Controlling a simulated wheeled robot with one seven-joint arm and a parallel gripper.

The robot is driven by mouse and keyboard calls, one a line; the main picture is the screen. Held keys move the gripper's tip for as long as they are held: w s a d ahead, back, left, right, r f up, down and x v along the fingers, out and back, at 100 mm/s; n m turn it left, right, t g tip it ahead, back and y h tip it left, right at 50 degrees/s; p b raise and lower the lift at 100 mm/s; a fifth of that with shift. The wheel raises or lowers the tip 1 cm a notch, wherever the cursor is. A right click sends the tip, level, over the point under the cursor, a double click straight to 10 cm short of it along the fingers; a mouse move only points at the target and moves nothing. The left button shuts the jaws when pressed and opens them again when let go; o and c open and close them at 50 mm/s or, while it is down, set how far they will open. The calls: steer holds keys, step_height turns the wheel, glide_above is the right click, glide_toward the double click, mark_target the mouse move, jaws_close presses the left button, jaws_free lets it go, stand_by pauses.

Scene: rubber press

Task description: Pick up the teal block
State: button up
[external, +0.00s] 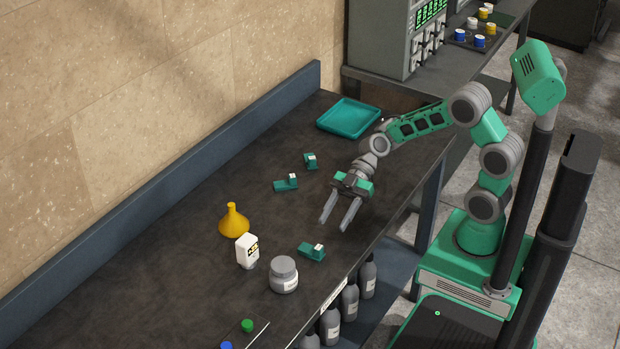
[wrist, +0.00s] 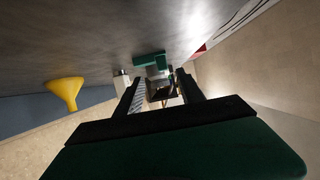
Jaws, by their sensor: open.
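Three small teal blocks with pale patches lie on the dark bench in the external view. One teal block (external: 312,252) is near the front edge, another (external: 286,184) is towards the back, and a third (external: 310,161) is farther along. My gripper (external: 333,224) is open and empty above the bench, between the front block and the two rear ones. In the wrist view, a green-teal block (wrist: 149,61) shows just beyond the fingertips of my gripper (wrist: 158,75).
A yellow funnel (external: 233,222), a white bottle (external: 247,252) and a grey jar (external: 284,276) stand left of my gripper. A teal tray (external: 349,117) lies at the far end. A raised blue-grey edge (external: 190,175) runs along the wall. The bench around the tray is clear.

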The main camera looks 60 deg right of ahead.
mark_target(320, 246)
steer(key=x, duration=0.2)
steer(key=p+x, duration=0.1)
steer(key=x, duration=0.2)
steer(key=r+x, duration=0.1)
steer(key=x, duration=0.1)
steer(key=shift+s+a+f, duration=0.15)
steer(key=shift+s+a, duration=0.05)
steer(key=shift+a, duration=0.4)
jaws_close()
